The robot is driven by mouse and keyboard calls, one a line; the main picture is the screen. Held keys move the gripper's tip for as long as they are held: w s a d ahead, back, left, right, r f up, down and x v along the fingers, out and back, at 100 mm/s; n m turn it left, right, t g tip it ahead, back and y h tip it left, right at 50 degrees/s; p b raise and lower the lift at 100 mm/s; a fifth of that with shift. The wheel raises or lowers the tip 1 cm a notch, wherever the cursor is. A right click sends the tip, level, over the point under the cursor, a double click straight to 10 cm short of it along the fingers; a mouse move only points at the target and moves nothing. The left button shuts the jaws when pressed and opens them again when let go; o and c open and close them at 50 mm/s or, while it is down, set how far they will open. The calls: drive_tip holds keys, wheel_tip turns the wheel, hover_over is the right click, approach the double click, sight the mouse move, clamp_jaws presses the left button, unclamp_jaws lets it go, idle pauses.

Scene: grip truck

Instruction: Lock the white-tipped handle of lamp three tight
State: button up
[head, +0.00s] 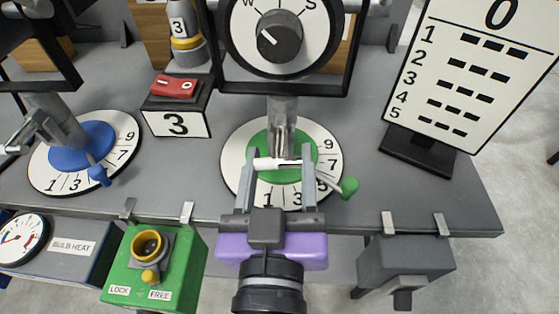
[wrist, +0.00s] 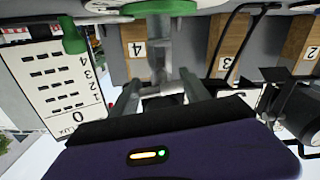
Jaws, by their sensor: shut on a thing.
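A short handle with a white tip (head: 267,164) lies crosswise at the foot of the stand. My gripper (head: 279,160), with a purple body, reaches in from the front. Its fingers stand on either side of the handle and are shut on it, spanning its length.
A green knob (head: 348,186) sticks out right of my gripper. The lamp head with a black pointer dial (head: 279,36) hangs above. A number board (head: 470,75) stands at right, a red switch (head: 174,86) at left. A green LOCK/FREE box (head: 185,275) and a grey box (head: 405,270) hang on the front edge.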

drive_tip(key=shift+f, duration=0.15)
drive_tip(key=o, duration=1.4)
drive_tip(key=shift+s+a+p, duration=0.15)
drive_tip(key=shift+s+p, duration=0.75)
drive_tip(key=shift+s, duration=3)
